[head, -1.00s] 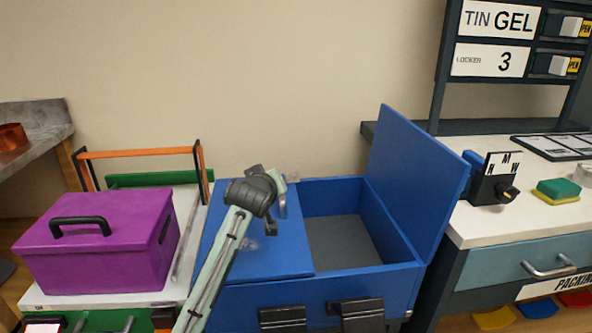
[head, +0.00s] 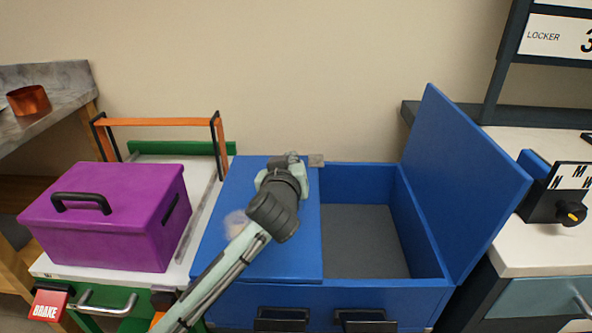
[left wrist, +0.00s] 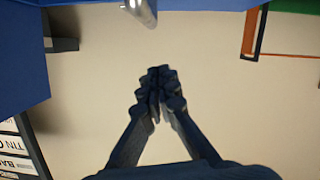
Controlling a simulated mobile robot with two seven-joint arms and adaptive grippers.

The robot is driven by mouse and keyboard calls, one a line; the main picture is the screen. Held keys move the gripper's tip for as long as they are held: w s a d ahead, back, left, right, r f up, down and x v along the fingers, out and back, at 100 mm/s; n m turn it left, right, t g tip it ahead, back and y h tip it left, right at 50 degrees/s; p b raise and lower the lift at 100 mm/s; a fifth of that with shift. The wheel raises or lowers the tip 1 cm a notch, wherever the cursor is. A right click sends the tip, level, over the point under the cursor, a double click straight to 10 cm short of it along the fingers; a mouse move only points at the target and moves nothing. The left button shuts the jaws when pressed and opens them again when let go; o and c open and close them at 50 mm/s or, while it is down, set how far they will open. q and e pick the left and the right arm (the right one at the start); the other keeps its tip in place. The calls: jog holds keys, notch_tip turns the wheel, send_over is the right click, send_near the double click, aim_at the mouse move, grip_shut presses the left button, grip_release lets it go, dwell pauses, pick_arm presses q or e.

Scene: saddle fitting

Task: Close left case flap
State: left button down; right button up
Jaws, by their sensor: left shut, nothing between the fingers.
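The blue case (head: 258,306) has two top flaps. The left case flap (head: 285,255) lies flat over the left half. The right flap (head: 462,185) stands up, tilted outward, and leaves the grey-floored right half open. My left gripper (head: 292,158) is over the back part of the left flap, and my arm crosses above that flap and hides some of it. Whether the gripper touches the flap I cannot tell. In the left wrist view the fingers (left wrist: 158,90) are together and empty, with the wall behind them. My right gripper is not in view.
A purple box (head: 110,220) with a black handle stands on the bench at left, near an orange-and-black frame (head: 165,122). A bench with a knob device (head: 560,205) is at right, close to the raised flap. Bare wall lies behind the case.

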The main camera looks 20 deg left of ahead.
pick_arm(q)
jog(key=w+f, duration=0.2)
jog(key=f, duration=0.1)
jog(key=shift+d, duration=0.15)
jog(key=shift+d+f, duration=0.1)
jog(key=shift+f, duration=0.55)
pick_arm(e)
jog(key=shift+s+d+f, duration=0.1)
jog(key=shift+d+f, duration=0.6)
pick_arm(q)
jog(key=shift+f, duration=0.1)
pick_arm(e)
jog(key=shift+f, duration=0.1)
